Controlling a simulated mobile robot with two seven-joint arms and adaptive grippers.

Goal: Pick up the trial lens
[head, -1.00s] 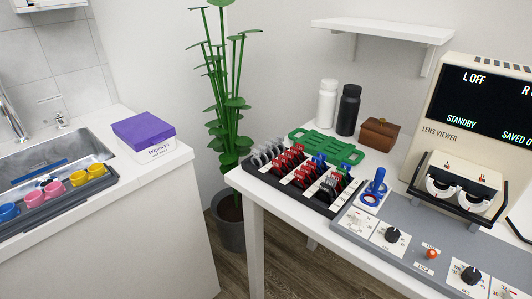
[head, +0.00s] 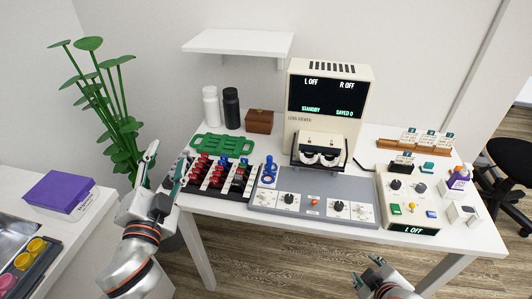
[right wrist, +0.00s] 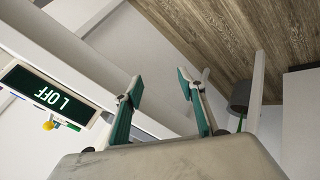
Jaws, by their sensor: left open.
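Several trial lenses with red, blue, green, grey and black holders stand in rows in a black tray (head: 215,193) on the white table; I cannot tell which one the task means. Among them are red ones (head: 201,162). My left gripper (head: 167,160) is open and empty, at the tray's left end, and its finger covers part of that end. My right gripper (head: 376,272) is low in front of the table. The right wrist view shows its two fingers (right wrist: 160,82) apart with nothing between them.
A blue stand (head: 269,172) and grey control panel (head: 315,188) are right of the tray. Behind are a green rack (head: 222,144), two bottles, a brown box (head: 260,121) and the lens viewer (head: 330,80). A plant (head: 110,110) rises at left.

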